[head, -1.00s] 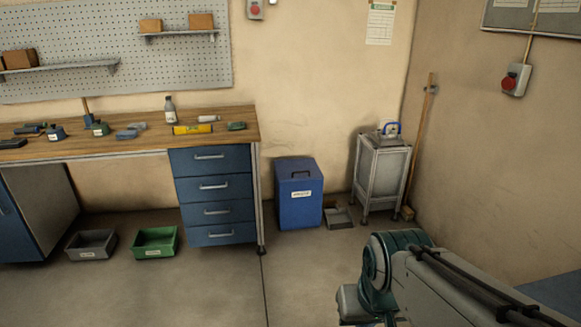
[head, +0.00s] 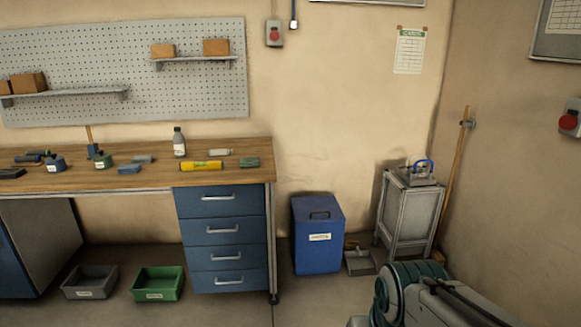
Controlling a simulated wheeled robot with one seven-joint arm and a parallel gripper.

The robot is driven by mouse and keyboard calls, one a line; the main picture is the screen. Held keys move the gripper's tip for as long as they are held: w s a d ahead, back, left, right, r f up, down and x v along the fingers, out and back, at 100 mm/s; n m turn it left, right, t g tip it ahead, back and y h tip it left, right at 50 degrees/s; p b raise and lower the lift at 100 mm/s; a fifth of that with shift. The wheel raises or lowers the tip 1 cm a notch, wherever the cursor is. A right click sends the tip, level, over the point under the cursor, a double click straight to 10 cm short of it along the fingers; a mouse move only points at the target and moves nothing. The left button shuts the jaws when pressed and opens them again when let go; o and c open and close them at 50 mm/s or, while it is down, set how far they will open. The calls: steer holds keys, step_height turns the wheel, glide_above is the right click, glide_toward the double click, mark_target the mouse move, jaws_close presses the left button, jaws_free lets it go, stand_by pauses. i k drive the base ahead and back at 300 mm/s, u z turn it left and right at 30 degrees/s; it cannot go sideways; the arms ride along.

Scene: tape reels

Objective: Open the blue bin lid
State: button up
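The blue bin (head: 318,250) stands on the floor by the back wall, just right of the workbench drawers. Its lid (head: 318,211) is shut and has a dark handle on top. A white label is on its front. My arm reaches in from the lower right of the head view, in front of and to the right of the bin, apart from it. My gripper is not visible in this view.
The workbench (head: 100,180) with blue drawers (head: 221,240) is left of the bin. A grey dustpan (head: 359,262) and a metal stand (head: 408,213) are close on its right. A green tray (head: 159,284) and a grey tray (head: 90,281) lie on the floor.

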mark_target(324, 208)
steer(key=z, duration=0.05)
steer(key=i, duration=3.65)
steer(key=z, duration=0.2)
